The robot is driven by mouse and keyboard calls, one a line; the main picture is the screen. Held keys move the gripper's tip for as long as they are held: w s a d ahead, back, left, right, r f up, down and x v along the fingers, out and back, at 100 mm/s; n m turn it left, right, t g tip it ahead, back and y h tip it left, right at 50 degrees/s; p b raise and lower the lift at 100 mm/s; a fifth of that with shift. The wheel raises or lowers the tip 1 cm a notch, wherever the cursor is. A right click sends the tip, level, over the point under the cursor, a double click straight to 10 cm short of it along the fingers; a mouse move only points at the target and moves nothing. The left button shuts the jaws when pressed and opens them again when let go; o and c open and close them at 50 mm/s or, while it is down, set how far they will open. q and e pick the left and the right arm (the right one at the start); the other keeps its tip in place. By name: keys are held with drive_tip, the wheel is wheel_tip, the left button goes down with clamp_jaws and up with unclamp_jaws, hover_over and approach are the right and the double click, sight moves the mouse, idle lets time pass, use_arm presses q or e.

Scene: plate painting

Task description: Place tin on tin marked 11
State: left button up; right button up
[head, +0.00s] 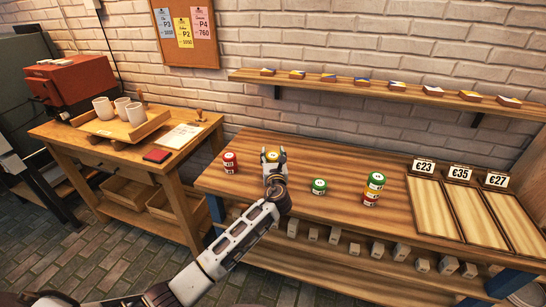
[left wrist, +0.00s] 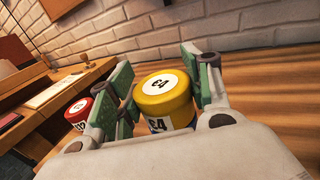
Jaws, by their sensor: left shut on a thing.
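My left gripper (head: 274,155) is shut on a yellow tin (left wrist: 160,98), with one green-padded finger on each side of it. The tin's white lid label seems to read 4. A red tin (head: 230,161) stands to its left on the wooden bench, and shows in the left wrist view (left wrist: 80,112). A green tin (head: 319,186) stands alone to the right. Further right is a stack with a green tin (head: 376,180) on top, a yellow one (head: 372,191) and a red one (head: 370,200) below. I cannot read a mark 11 on any tin. My right gripper is out of view.
Wooden panels with price cards (head: 459,173) lie at the bench's right end. A wall shelf (head: 400,91) with small boxes runs above. A side table (head: 180,152) at left holds a tray of white cups (head: 122,108). The bench between green tin and stack is clear.

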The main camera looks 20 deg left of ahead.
use_arm(q)
drive_tip(key=o, duration=1.1)
drive_tip(key=shift+f, duration=0.15)
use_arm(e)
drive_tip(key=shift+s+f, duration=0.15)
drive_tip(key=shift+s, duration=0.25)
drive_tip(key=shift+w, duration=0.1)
use_arm(q)
drive_tip(key=shift+s, duration=0.1)
drive_tip(key=shift+s+d, duration=0.25)
drive_tip(key=shift+s, duration=0.3)
drive_tip(key=shift+p+v, duration=0.35)
drive_tip(key=shift+v, duration=5)
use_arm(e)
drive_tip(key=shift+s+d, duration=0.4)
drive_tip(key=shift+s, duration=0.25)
